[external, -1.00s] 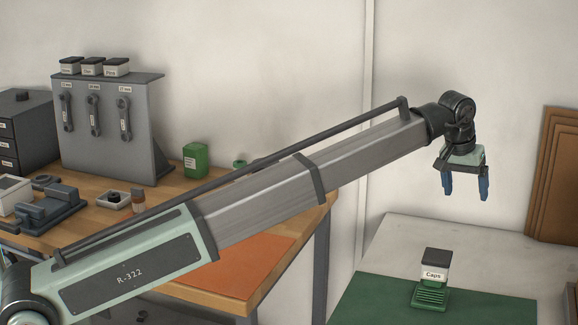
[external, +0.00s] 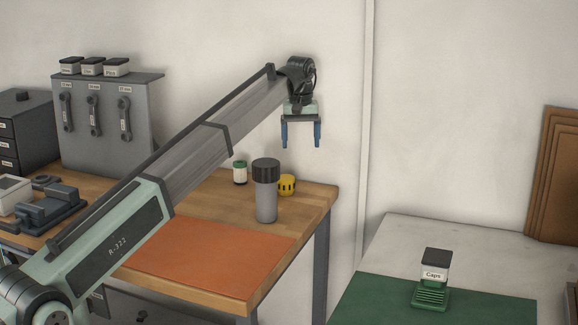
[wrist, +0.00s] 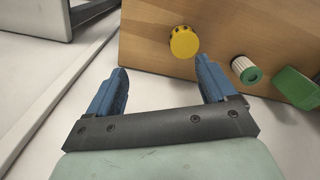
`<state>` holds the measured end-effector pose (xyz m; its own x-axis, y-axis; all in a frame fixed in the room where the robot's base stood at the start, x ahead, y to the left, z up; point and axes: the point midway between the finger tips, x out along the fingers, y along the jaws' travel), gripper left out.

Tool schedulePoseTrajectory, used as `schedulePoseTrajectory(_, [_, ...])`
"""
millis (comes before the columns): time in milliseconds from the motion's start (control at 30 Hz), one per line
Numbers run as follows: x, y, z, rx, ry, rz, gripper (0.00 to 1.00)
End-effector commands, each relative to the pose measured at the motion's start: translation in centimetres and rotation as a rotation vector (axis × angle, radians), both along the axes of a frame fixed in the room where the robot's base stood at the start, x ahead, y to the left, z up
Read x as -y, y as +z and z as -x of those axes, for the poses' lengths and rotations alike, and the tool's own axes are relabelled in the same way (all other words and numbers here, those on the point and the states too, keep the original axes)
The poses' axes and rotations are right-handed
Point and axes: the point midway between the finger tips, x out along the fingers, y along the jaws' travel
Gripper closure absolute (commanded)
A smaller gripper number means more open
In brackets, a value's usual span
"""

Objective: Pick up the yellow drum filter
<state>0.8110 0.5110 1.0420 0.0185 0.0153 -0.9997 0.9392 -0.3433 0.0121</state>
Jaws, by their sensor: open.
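The yellow drum filter (external: 287,184) stands on the wooden bench near its back right corner, partly behind a grey cylinder with a dark cap. In the wrist view the yellow drum filter (wrist: 184,42) shows as a round yellow top with dark marks along one edge, beyond my fingers and near the right one. My gripper (external: 301,143) is open and empty, pointing down, well above the bench and the filter. In the wrist view my gripper's blue fingers (wrist: 158,78) are spread apart with nothing between them.
The grey capped cylinder (external: 266,192) stands tall just left of the filter. A white and green cartridge (external: 240,172) stands farther left; a green container (wrist: 297,88) shows in the wrist view. An orange mat (external: 205,249) lies bare on the bench.

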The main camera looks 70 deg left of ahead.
Motion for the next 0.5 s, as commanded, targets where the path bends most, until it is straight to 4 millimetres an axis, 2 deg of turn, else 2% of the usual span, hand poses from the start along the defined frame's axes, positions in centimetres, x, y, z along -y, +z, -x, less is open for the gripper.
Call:
schedulePoseTrajectory(67, [-1.9, -0.1, 1.4, -0.009, 0.03, 0.008, 0.16])
schedulePoseTrajectory(200, [-3.3, -0.2, 2.6, -0.017, 0.055, 0.016, 0.16])
schedulePoseTrajectory(367, [-3.5, -0.9, 2.9, -0.019, 0.059, 0.017, 0.16])
schedulePoseTrajectory(500, [-3.5, -2.7, 2.9, -0.02, 0.058, 0.017, 0.16])
